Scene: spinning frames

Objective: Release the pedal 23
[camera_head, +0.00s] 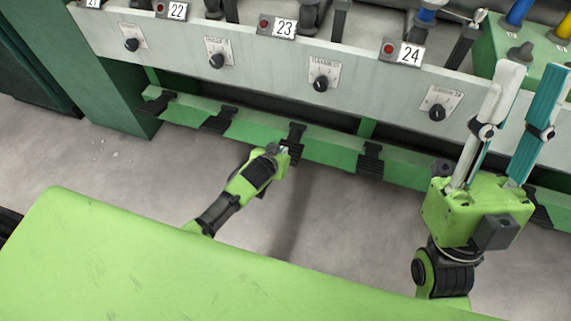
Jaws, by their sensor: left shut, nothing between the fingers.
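Pedal 23 (296,132) is a black ridged foot pedal on the low green rail, below the station marked 23 (285,28). My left gripper (285,150) is shut and empty, with its tip at the pedal's front part and covering some of it. I cannot tell whether the tip presses on the pedal or only hovers by it. My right gripper (528,90) is raised at the right, with its long white and teal fingers apart and nothing between them.
Similar pedals sit to the left (220,121) and right (370,161) on the rail. Above runs a grey panel (270,78) with black knobs. The grey floor (330,215) before the rail is clear. A green cabinet (115,95) stands at the left.

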